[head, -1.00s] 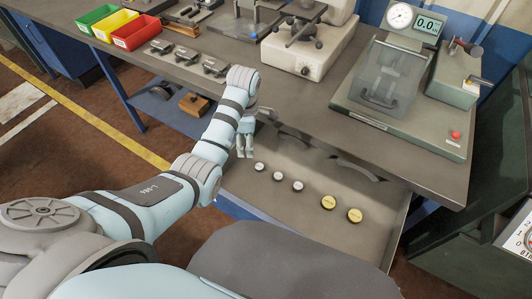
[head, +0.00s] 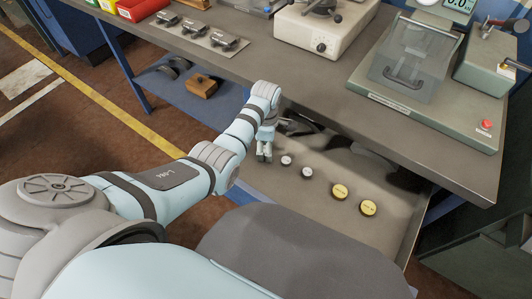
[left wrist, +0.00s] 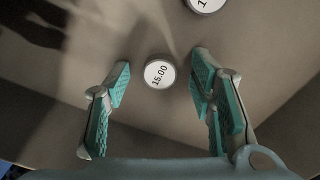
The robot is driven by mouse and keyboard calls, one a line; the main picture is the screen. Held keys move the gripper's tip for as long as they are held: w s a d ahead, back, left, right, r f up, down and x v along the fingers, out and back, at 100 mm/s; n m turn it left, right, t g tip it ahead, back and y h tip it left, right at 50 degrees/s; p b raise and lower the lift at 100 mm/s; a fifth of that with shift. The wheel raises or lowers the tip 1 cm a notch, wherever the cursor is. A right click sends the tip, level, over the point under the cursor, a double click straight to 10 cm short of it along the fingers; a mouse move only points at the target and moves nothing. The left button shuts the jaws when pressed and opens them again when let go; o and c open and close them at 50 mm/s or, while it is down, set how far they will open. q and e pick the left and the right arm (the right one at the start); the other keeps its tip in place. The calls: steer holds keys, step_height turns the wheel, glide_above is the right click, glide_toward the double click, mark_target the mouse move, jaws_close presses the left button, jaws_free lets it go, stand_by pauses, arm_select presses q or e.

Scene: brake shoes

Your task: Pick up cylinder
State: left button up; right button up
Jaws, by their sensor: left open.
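In the head view, two small round cylinders with white tops, a nearer-to-gripper one (head: 286,160) and a second (head: 307,172), stand in a row on the lower shelf. Two yellow-topped cylinders (head: 340,191) and (head: 368,208) continue the row to the right. My left gripper (head: 264,155) points down at the row's left end. In the left wrist view, a white-topped cylinder marked 15.00 (left wrist: 159,74) lies ahead of and between the open fingertips, with no finger visibly touching it. Another white top (left wrist: 205,3) is cut by the upper edge. My right gripper is out of view.
The workbench top (head: 300,65) overhangs the shelf (head: 330,225) behind the row. Dark curved parts (head: 352,150) lie under that edge. A grey-green tester with a clear cover (head: 412,52) stands on the bench. The shelf front is clear.

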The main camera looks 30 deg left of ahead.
arm_select(q)
steer(key=shift+r, duration=0.1)
jaws_close()
